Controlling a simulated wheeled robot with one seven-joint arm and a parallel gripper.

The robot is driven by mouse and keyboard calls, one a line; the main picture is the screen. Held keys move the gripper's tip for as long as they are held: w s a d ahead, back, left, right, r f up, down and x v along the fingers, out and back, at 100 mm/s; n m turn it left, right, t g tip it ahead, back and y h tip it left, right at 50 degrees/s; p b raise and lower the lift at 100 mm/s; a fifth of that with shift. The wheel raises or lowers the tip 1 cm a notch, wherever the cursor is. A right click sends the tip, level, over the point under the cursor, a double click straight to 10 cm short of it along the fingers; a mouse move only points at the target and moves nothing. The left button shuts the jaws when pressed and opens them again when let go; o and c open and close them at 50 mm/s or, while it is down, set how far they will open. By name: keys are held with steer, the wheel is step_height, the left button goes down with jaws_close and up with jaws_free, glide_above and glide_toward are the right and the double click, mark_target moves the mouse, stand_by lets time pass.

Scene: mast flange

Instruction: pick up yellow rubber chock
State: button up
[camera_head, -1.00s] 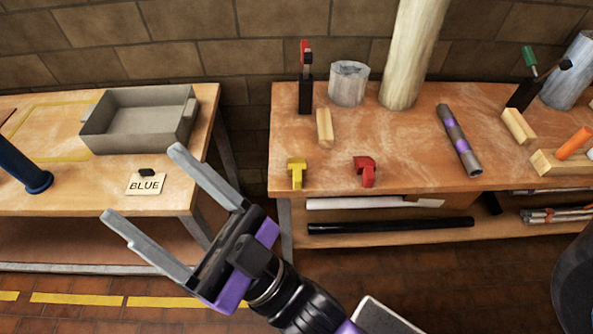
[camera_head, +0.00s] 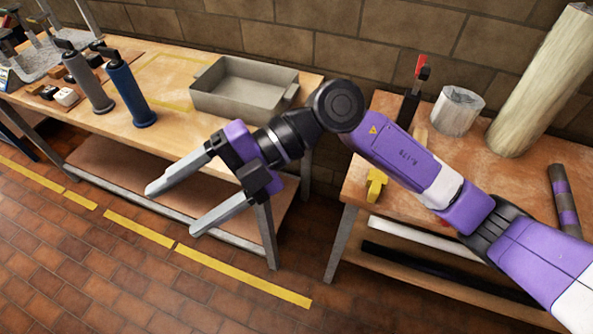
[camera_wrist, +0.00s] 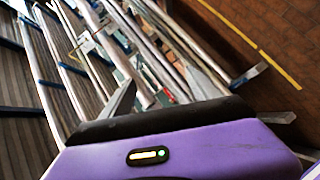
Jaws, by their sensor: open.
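The yellow rubber chock (camera_head: 376,185) sits at the front left edge of the right workbench (camera_head: 398,105) in the head view. My forearm passes just to its right. My gripper (camera_head: 169,211) is open and empty, with its fingers pointing down and left in front of the left workbench. It is well to the left of the chock. The wrist view shows the spread fingers (camera_wrist: 205,97) above a blurred clutter of rails and frames; the chock is not seen there. The red chock is almost wholly hidden behind my arm.
A grey tray (camera_head: 243,92) and blue (camera_head: 132,92) and grey (camera_head: 88,82) cylinders stand on the left bench. Brick floor with a yellow line (camera_head: 240,273) is clear in front.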

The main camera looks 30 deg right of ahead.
steer(key=w+d+f+m+h, duration=0.2)
steer(key=d+f+h, duration=0.3)
steer(key=d+f, duration=0.5)
steer(key=m+h, duration=0.4)
steer(key=h, duration=0.6)
glide_above(378, 180)
steer(key=d, duration=0.1)
step_height(378, 180, down, 7)
steer(key=shift+r+b, duration=0.1)
steer(key=shift+b, duration=0.2)
steer(key=f, duration=0.2)
steer(key=f+p, duration=0.1)
steer(key=f, duration=0.2)
steer(key=f+p, duration=0.1)
steer(key=f, duration=0.1)
steer(key=shift+w+a+f, duration=0.15)
steer(key=shift+w+f, duration=0.05)
steer(key=shift+w, duration=0.05)
steer(key=shift+c, duration=0.4)
steer(key=c, duration=1.5)
